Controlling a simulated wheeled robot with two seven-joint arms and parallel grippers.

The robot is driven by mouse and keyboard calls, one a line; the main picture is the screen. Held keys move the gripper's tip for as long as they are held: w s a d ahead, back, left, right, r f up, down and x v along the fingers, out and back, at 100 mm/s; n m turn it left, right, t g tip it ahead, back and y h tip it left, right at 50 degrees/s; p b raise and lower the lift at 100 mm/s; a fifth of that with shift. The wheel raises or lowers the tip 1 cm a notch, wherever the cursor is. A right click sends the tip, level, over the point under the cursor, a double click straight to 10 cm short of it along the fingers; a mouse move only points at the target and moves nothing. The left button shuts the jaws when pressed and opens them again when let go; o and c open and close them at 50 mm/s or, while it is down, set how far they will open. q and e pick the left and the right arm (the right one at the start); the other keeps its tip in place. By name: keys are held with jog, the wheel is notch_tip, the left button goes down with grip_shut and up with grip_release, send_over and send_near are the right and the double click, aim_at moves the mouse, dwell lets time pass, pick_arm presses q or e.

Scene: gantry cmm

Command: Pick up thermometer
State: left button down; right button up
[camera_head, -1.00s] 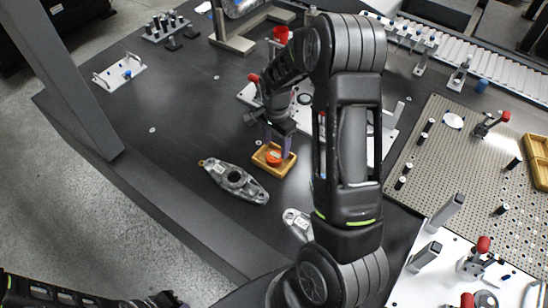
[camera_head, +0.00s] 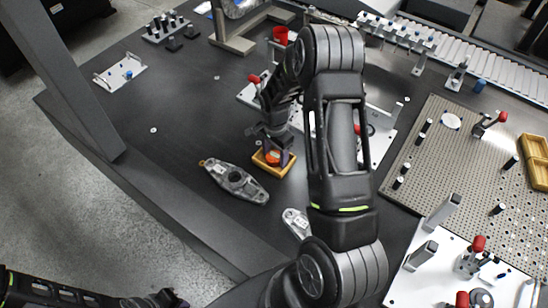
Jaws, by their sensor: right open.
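A small orange object (camera_head: 272,157), which looks like the thermometer, sits in a small wooden tray (camera_head: 259,163) on the dark table. My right gripper (camera_head: 274,152) points down over the tray, with its open fingers low around the orange object. The fingers and wrist hide part of it, and I cannot tell whether they touch it. My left gripper (camera_head: 160,300) is at the bottom left edge, partly cut off and far from the tray; its jaws are unclear.
A grey metal casting (camera_head: 234,181) lies just left of the tray, and a smaller metal part (camera_head: 297,222) lies in front. A white fixture plate (camera_head: 378,150) is behind my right arm. A perforated board (camera_head: 465,160) stands right.

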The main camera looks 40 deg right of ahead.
aim_at(275, 155)
dwell(0.4)
jog(key=c, duration=1.2)
jog(key=shift+r, duration=0.1)
notch_tip(275, 155, up, 10)
jog(key=shift+f+b, duration=0.1)
jog(key=shift+b, duration=0.8)
